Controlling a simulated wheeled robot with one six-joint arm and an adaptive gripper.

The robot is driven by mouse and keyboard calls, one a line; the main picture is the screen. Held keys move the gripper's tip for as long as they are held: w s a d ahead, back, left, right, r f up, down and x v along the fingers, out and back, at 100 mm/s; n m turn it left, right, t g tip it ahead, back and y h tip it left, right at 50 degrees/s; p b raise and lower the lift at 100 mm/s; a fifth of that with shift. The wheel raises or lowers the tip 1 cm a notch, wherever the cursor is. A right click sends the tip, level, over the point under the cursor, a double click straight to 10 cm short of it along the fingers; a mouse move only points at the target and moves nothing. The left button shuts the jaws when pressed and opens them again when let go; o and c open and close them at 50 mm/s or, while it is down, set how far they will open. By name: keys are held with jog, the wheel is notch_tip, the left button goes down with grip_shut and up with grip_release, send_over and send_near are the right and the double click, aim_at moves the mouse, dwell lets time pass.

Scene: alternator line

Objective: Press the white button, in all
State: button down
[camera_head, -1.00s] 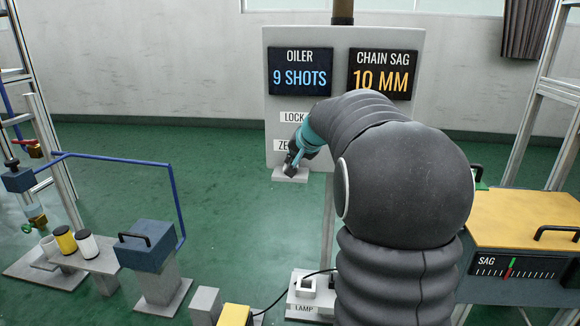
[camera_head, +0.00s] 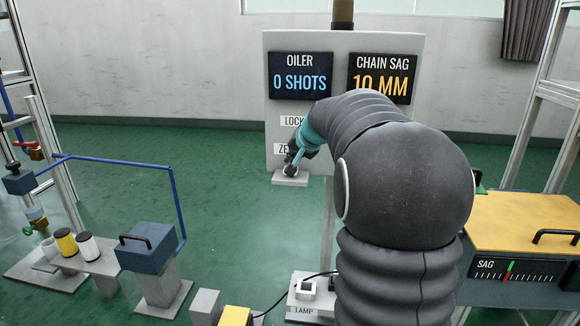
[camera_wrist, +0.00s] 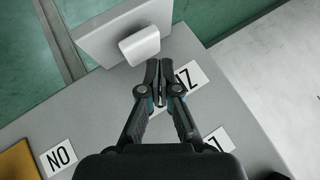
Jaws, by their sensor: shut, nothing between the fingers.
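The white button (camera_wrist: 140,45) is a pale rounded block on a small grey ledge (camera_wrist: 98,30) jutting from the panel; in the head view the ledge (camera_head: 291,180) is below a partly covered label starting "ZE", and my gripper hides most of the button. My gripper (camera_wrist: 159,64) is shut and empty, with its tips close to the button's edge in the wrist view. I cannot tell whether they touch it. In the head view my gripper (camera_head: 291,166) is at the ledge. The OILER display (camera_head: 300,76) reads 0 SHOTS.
The grey panel (camera_head: 410,45) also carries a CHAIN SAG display (camera_head: 381,77) reading 10 MM. A yellow-topped SAG bench (camera_head: 510,215) stands at right. At left are a blue box (camera_head: 147,247) on a pedestal and small canisters (camera_head: 66,243).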

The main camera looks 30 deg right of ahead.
jog(key=shift+r, duration=0.2)
jog(key=shift+r+p, duration=1.9)
jog(key=shift+r, duration=0.6)
jog(key=s+a+f+n+g, duration=0.2)
jog(key=s+a+f+g, duration=0.15)
jog(key=s+f, duration=0.55)
jog(key=s+a+n+p, duration=0.1)
jog(key=s+a+n, duration=0.1)
jog(key=s+a, duration=0.3)
jog(key=s+a+r+n+p, duration=0.1)
jog(key=s+a, duration=0.4)
jog(key=s, duration=0.8)
jog(key=s+a+r+n, duration=0.1)
jog(key=s+a+n, duration=0.2)
jog(key=s+a, duration=0.3)
jog(key=shift+s+n+p, duration=0.3)
jog(key=shift+s+p, duration=0.1)
jog(key=shift+s, duration=1.65)
